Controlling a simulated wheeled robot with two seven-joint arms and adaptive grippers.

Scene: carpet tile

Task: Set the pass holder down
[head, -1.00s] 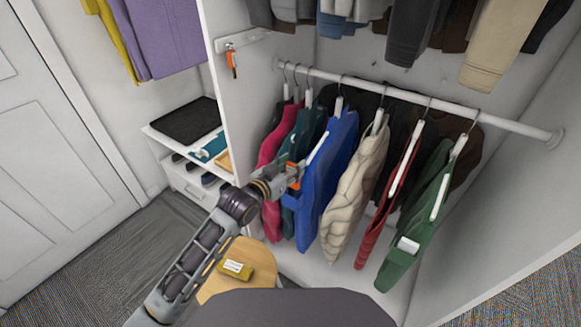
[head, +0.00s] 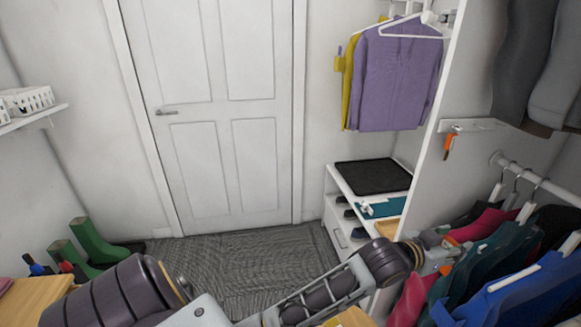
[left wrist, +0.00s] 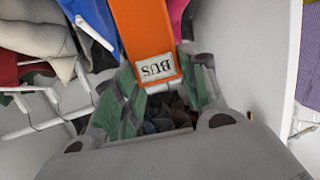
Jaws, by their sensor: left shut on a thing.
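The pass holder is orange with a white label reading BUS, and it shows large in the left wrist view (left wrist: 146,30). My left gripper (left wrist: 158,92) is shut on its labelled end. In the head view the left gripper (head: 446,254) is at the right, beside the hanging clothes and right of the low shelf unit. Only a small orange part of the holder (head: 446,270) shows there. My right gripper is not in view.
The low white shelf unit (head: 341,221) bears a black mat (head: 372,175), a teal item (head: 377,208) and a wooden tray (head: 388,228). An orange item (head: 449,145) hangs from a wall hook. Green boots (head: 92,240) stand at left.

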